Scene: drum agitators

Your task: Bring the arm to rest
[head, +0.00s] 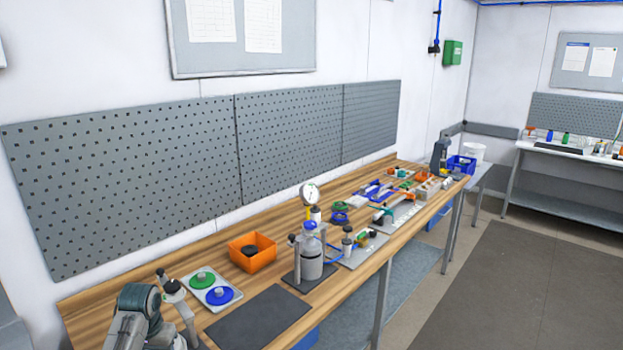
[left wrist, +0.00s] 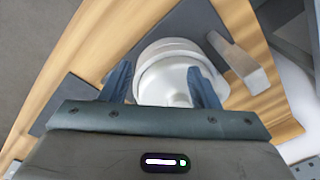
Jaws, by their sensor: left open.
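My left arm comes in at the lower left of the head view. Its gripper shows clearly in the left wrist view (left wrist: 158,76), with its two dark fingers apart. A white round vessel (left wrist: 168,62) lies ahead of and between the fingers in that view. I cannot tell whether the fingers touch it. A grey upright post (left wrist: 240,62) stands beside the vessel. In the head view my arm hides most of this spot, but a grey post (head: 184,316) shows next to it. My right gripper is in neither view.
On the wooden bench (head: 238,342) are a white plate (head: 203,283) with green and blue discs, an orange bin (head: 252,253), a dark mat (head: 260,318) and a grey bottle (head: 311,268) in a stand with a gauge (head: 309,192). Several small items lie farther along.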

